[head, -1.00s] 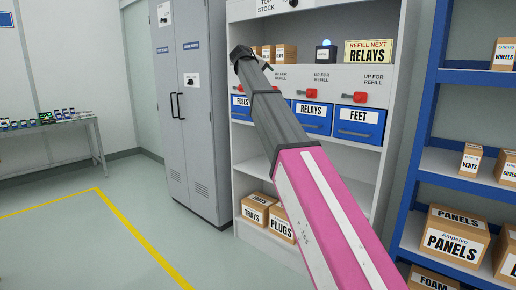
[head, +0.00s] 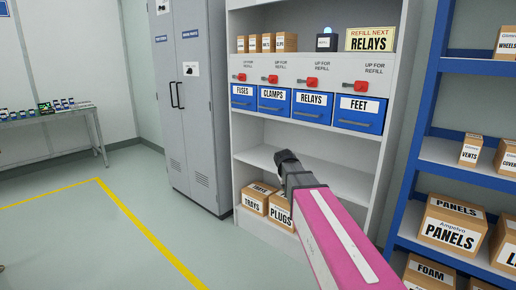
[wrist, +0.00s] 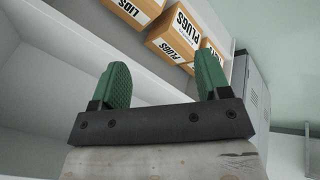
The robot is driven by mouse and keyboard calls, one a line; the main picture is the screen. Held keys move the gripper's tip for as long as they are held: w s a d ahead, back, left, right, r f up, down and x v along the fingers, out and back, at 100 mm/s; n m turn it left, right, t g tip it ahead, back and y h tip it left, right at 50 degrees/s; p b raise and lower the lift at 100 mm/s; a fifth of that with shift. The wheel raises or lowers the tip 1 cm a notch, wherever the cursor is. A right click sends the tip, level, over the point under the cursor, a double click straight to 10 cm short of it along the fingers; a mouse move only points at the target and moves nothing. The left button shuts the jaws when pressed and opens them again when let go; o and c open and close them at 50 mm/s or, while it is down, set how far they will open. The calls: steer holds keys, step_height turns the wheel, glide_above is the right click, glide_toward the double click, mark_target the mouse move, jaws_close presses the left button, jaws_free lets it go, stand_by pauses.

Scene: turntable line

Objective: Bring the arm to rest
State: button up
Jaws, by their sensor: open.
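My arm reaches from the bottom right of the head view, a pink link (head: 338,240) ending in a short dark section (head: 292,170). It is in front of the lower part of the grey shelf unit, by the open middle shelf and above the bottom boxes. My gripper's fingers do not show clearly there. In the wrist view my gripper (wrist: 163,78) has two green fingers wide apart with nothing between them. Beyond them are cardboard boxes marked LIDS (wrist: 134,10) and PLUGS (wrist: 180,32).
The shelf unit holds blue bins marked FUSES (head: 243,95), CLAMPS (head: 274,100), RELAYS (head: 312,107) and FEET (head: 359,112), with red levers above. A grey cabinet (head: 193,110) stands left and a blue rack (head: 425,130) right. The floor at left (head: 70,235) is clear.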

steer(key=s+d+f+m+g+y, duration=0.1)
steer(key=s+f, duration=0.8)
steer(key=s, duration=0.2)
steer(key=s+d+f+m+g+y, duration=0.1)
steer(key=s+d+f+g+y, duration=0.1)
steer(key=s+f, duration=0.6)
steer(key=s, duration=0.3)
steer(key=shift+s+d+f+m+g, duration=0.2)
steer(key=shift+s+f+m+g, duration=0.1)
steer(key=shift+s+f, duration=0.1)
